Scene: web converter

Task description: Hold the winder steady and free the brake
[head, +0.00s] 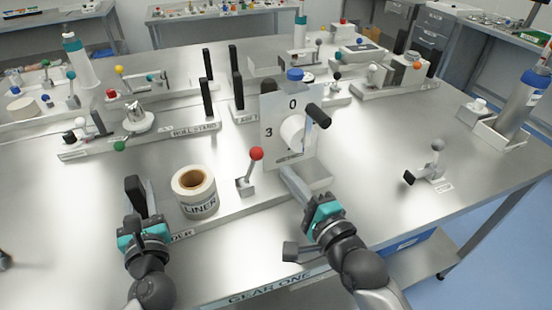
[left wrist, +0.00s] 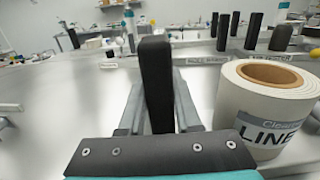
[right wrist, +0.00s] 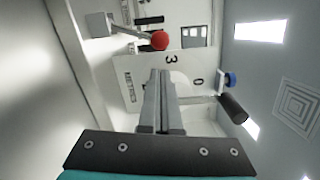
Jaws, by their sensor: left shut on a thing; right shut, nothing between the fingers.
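The winder is a long metal base (head: 228,213) with a partly hidden label ending in "DER". It carries a black upright handle (left wrist: 155,75), a white LINER roll (head: 196,194), a red-knobbed lever (head: 256,154) and a white plate (head: 277,128) marked 0 and 3. The plate has a white hub and black crank knob (head: 318,116). No label shows which part is the brake. My left gripper (head: 138,196) is shut on the black handle. My right gripper (head: 288,173) is shut and empty, just in front of the plate; the red knob also shows in the right wrist view (right wrist: 160,40).
Roll stand (head: 165,137) and other fixtures with black posts stand behind. The bench is clear between the plate and that lever. A label at the front edge reads GEAR ONE.

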